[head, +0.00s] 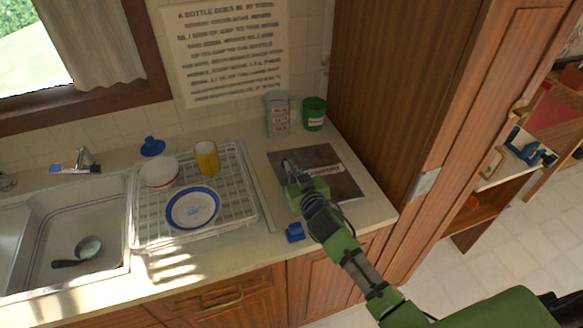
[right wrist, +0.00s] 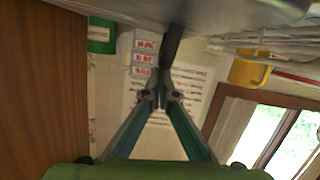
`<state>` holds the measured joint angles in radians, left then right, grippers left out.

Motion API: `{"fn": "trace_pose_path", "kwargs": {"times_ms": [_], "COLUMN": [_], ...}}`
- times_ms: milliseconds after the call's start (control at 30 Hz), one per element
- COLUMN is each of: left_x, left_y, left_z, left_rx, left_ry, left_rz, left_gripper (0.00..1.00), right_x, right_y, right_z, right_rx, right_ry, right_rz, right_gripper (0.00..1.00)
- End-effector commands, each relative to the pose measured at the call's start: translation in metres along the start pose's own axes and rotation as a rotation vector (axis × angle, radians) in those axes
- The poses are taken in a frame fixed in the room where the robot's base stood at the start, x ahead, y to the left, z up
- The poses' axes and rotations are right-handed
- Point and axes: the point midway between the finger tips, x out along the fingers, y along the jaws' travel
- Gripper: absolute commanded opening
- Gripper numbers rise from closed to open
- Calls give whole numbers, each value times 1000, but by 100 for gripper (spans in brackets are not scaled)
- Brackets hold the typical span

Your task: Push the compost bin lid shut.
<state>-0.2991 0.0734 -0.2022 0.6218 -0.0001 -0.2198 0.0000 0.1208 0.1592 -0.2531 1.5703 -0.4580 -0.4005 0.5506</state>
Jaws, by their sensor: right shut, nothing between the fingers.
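A dark grey square panel (head: 335,184) with a white label, apparently the compost lid, is at the right end of the counter. The label's letters are blurred. From above I cannot tell whether the panel lies flat or is slightly raised. My right gripper (head: 288,165) is over the panel's left part, shut and empty. In the right wrist view the same gripper (right wrist: 161,97) has its fingertips together, close to a dark strip under a grey surface. Contact with the panel cannot be made out. The bin's inside is hidden. My left gripper is out of view.
A grey container with red labels (head: 278,118) and a green cup (head: 314,114) stand behind the panel. A dish rack (head: 235,212) holds a plate, bowl and yellow mug to the left. A blue block (head: 295,232) sits at the counter's front edge. A tall wooden cabinet (head: 385,90) rises on the right.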

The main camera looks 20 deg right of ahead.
Motion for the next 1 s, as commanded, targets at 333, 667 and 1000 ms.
{"fn": "trace_pose_path", "kwargs": {"times_ms": [333,667,1000], "left_x": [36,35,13], "left_y": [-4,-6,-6], "left_z": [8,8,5], "left_rx": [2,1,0], "left_ry": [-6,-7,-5], "left_rz": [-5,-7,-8], "left_gripper": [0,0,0], "right_x": [6,6,6], "right_y": [-14,-13,-7], "right_z": [27,27,0], "right_rx": [-230,-251,-250], "right_ry": [-1,-6,-2], "right_rz": [58,64,64], "right_gripper": [0,0,0]}}
